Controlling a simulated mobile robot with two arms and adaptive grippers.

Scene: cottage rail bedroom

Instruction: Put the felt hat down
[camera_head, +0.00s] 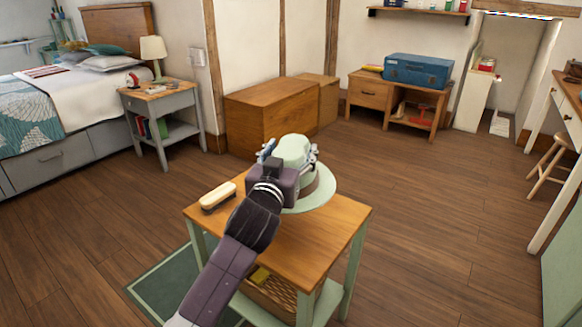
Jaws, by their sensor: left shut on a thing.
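The felt hat (318,190) is pale green with a rounded crown and a wide brim. It is at the far right part of the small side table (300,247), which has a wooden top and green legs. My left gripper (291,152) is shut on the hat by its crown. The arm hides the near left part of the hat. I cannot tell whether the brim touches the tabletop or hangs just above it. My right gripper is not in view.
A cream-topped brush (218,195) lies on the table's left corner. A basket (272,290) sits on the shelf below. The front right of the tabletop is clear. Wooden chests (270,115), a bench with a blue toolbox (418,71) and a stool (553,165) stand beyond open floor.

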